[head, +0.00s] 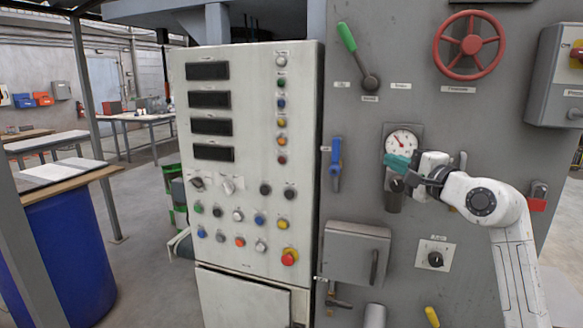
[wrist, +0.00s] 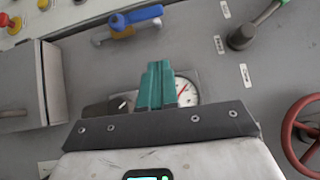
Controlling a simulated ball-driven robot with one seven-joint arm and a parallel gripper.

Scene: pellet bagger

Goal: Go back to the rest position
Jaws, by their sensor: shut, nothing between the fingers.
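My gripper (head: 391,163) is at the right in the head view, raised in front of the grey machine panel (head: 400,110). Its teal fingers also show in the wrist view (wrist: 156,84), pressed together with nothing between them. Just behind the fingers is a round white gauge (head: 402,142) with a red needle; the fingers cover its lower left part. A black knob (head: 397,185) sits below the gauge, partly hidden by my gripper. I cannot tell whether the fingers touch the panel.
The panel carries a blue-handled valve (head: 336,158), a green-handled lever (head: 348,40), a red handwheel (head: 469,46) and a grey box (head: 357,253). A control cabinet (head: 250,170) with several buttons stands left. A blue drum (head: 68,250) and open floor lie farther left.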

